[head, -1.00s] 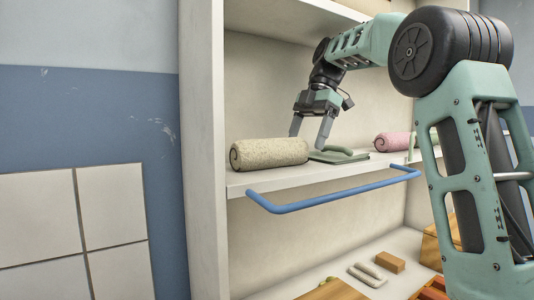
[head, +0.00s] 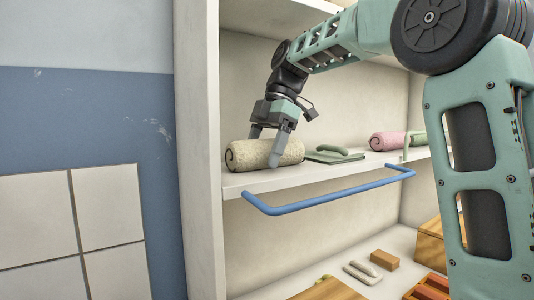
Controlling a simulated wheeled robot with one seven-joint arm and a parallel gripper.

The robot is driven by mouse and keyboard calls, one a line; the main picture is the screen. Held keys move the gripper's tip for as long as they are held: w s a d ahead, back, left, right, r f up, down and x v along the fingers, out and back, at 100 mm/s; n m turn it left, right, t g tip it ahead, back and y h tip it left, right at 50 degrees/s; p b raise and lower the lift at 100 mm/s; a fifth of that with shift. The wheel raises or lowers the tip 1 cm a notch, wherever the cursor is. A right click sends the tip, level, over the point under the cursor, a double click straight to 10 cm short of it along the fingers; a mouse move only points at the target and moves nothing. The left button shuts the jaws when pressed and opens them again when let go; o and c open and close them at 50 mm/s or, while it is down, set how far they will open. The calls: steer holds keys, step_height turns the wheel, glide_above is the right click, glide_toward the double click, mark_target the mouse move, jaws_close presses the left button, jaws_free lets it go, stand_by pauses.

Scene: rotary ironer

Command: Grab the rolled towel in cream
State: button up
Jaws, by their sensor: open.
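The cream rolled towel (head: 245,156) lies on its side on the white shelf (head: 330,174), near the shelf's left side wall. Its spiral end faces left. My gripper (head: 264,150) points down over the towel's right part and is open. One finger shows in front of the towel near its right end. The other finger reaches down at the towel's top and back, its tip hidden behind the roll. I cannot tell whether either finger touches the towel.
A green float-like tool (head: 335,153) lies just right of the towel. A pink roll (head: 386,141) and a green roll (head: 416,139) lie farther right. A blue rail (head: 330,199) runs along the shelf front. Below are a brown block (head: 385,259) and wooden boxes (head: 430,243).

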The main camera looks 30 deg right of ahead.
steer(key=c, duration=1.1)
